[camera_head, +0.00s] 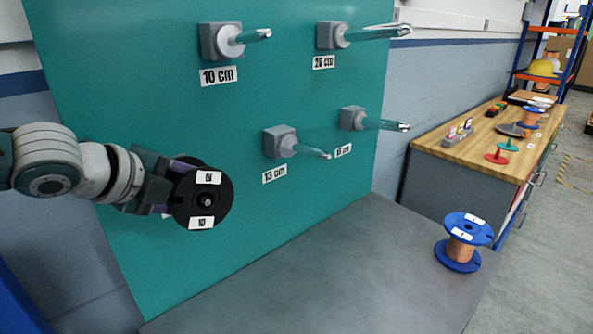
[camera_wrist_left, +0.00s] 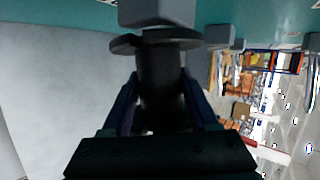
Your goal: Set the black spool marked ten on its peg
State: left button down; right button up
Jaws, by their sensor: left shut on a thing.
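The black spool (camera_head: 203,197) has white labels on its face, one reading 10. My left gripper (camera_head: 168,186) is shut on it, holding it in front of the green board, below and left of the 10 cm peg (camera_head: 243,38). The spool is off that peg, which is bare. In the left wrist view the spool (camera_wrist_left: 160,85) is upright between the two fingers of my left gripper (camera_wrist_left: 163,110). A grey block (camera_wrist_left: 158,12) shows just beyond its flange; I cannot tell which peg it belongs to. My right gripper is out of view.
The green board (camera_head: 150,110) also bears bare pegs marked 20 cm (camera_head: 370,33), 13 cm (camera_head: 295,147) and a fourth (camera_head: 368,121). A blue spool with copper wire (camera_head: 463,243) stands on the grey table (camera_head: 330,275). A wooden bench (camera_head: 465,157) holds more spools behind.

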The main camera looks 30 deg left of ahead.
pick_arm(q)
jog(key=shift+a, duration=0.3)
jog(key=shift+c, duration=1.8)
grip_release()
jog(key=shift+a, duration=0.1)
jog(key=o, duration=0.4)
jog(key=shift+c, duration=0.2)
jog(key=shift+s+r+p, duration=0.25)
jog(key=shift+r+p, duration=0.15)
jog(key=shift+p, duration=0.2)
jog(key=s+a+r+p, duration=0.3)
jog(key=s+r+p, duration=0.1)
jog(key=p, duration=0.4)
jog(key=shift+s+r, duration=0.3)
jog(key=shift+s, duration=0.55)
jog(key=shift+s, duration=0.1)
